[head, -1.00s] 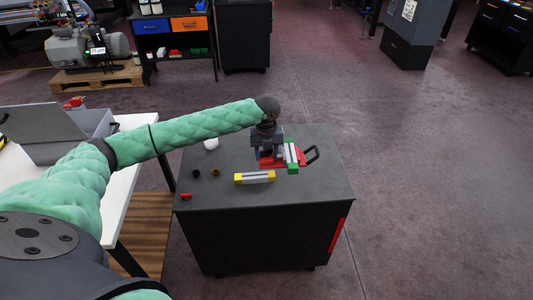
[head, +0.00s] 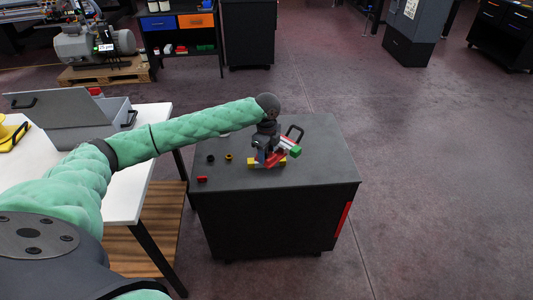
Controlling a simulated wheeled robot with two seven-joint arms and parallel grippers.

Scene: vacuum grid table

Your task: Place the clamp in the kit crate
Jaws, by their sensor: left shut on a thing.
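My left gripper (head: 264,150) is over the dark cart, shut on a red, green and white piece with a black loop handle, which I take to be the clamp (head: 277,158). The clamp is tilted, its green end to the right and its handle behind. The gripper's fingers are partly hidden. A yellow and grey block (head: 252,163) lies on the cart below and is mostly covered. The grey box with a raised lid, seemingly the kit crate (head: 117,122), stands on the white table at the left. Its inside is hidden. My right gripper is not in view.
The cart top (head: 325,172) is clear on its right. A black ring (head: 210,158), a yellowish ring (head: 228,156) and a small red block (head: 202,179) lie on its left. The white table (head: 125,195) holds a yellow object (head: 12,135). A gap separates table and cart.

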